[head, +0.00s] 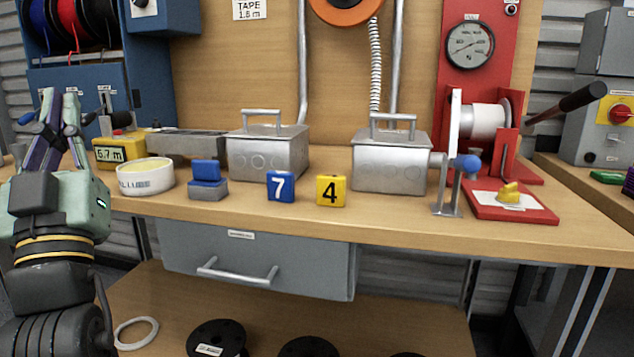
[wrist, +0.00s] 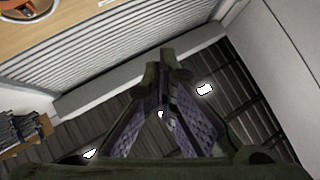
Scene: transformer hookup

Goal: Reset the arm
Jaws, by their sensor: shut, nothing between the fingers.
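My gripper (head: 60,108) is at the left of the head view, raised with its fingers pointing up in front of the left end of the bench. Its fingers are shut with nothing between them. In the wrist view my gripper (wrist: 168,62) also shows with its fingertips together, and no object is between them.
A grey drawer (head: 250,262) hangs below.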

